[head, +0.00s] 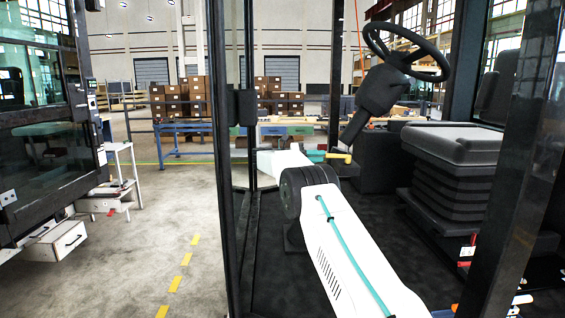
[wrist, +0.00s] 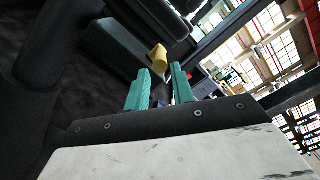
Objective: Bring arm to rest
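My gripper (head: 318,156) is at the end of my white arm, inside the cab, below the steering wheel (head: 405,55). Its two teal fingers stand apart in the wrist view (wrist: 162,74), with a visible gap between them. A yellow handle-like piece (head: 340,157) shows right beside the fingers in the head view. In the wrist view the yellow piece (wrist: 159,58) appears just beyond the fingertips, in line with the gap. I cannot tell whether it touches them. My arm reaches forward over the dark cab floor.
The black seat (head: 458,143) is at the right, with the steering column (head: 378,92) ahead. Dark cab posts (head: 232,200) stand left of my arm and at the far right. Open concrete floor (head: 150,230) with yellow dashes lies outside, at the left. Boxes and a blue bench are behind.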

